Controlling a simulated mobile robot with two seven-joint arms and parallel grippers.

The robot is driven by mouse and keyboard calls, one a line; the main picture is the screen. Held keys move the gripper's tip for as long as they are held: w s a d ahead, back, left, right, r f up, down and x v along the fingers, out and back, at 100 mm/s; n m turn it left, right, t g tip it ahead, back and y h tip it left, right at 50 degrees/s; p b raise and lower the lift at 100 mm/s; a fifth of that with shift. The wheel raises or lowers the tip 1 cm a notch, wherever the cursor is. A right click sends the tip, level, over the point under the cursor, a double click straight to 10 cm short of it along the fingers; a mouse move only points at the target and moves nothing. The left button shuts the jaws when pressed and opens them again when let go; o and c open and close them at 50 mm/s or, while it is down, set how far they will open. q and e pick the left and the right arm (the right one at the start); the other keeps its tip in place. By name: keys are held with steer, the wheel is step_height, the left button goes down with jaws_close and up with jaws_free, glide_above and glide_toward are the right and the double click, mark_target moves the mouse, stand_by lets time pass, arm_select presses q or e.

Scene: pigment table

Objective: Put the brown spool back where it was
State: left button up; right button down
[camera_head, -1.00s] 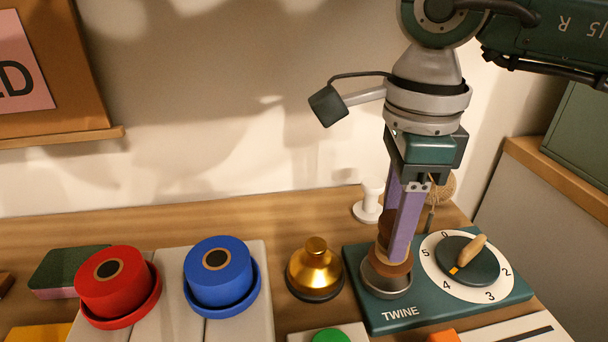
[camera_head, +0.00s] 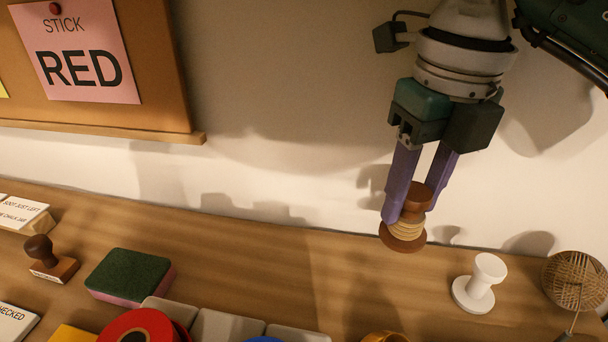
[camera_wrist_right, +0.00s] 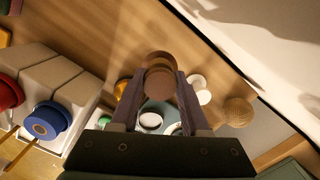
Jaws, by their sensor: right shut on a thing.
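The brown spool (camera_head: 405,232), with pale twine wound round its middle, is held between the purple fingers of my right gripper (camera_head: 418,205). It hangs above the back of the wooden table, a little tilted, clear of the surface. It also shows in the right wrist view (camera_wrist_right: 160,75) between the fingertips. The teal twine base is out of the head view; part of it (camera_wrist_right: 157,108) shows below the spool in the wrist view, with a round pale holder (camera_wrist_right: 150,120) on it. My left gripper is not in view.
A white spool (camera_head: 478,284) stands on the table to the right, beside a twine ball (camera_head: 574,280). A green-topped sponge (camera_head: 130,275), a wooden stamp (camera_head: 50,262) and a red round thing (camera_head: 140,327) are at left. The table's back middle is bare.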

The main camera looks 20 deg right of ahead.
mark_target(404, 233)
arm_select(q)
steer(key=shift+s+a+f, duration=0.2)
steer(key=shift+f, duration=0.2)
arm_select(e)
steer(key=f, duration=0.5)
steer(key=shift+s+a, duration=0.15)
steer(key=shift+s, duration=0.1)
arm_select(q)
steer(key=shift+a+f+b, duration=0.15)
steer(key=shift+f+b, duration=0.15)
steer(key=shift+b, duration=0.25)
arm_select(e)
step_height(404, 233, down, 4)
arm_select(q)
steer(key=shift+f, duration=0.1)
arm_select(e)
steer(key=shift+c, duration=1.9)
jaws_free()
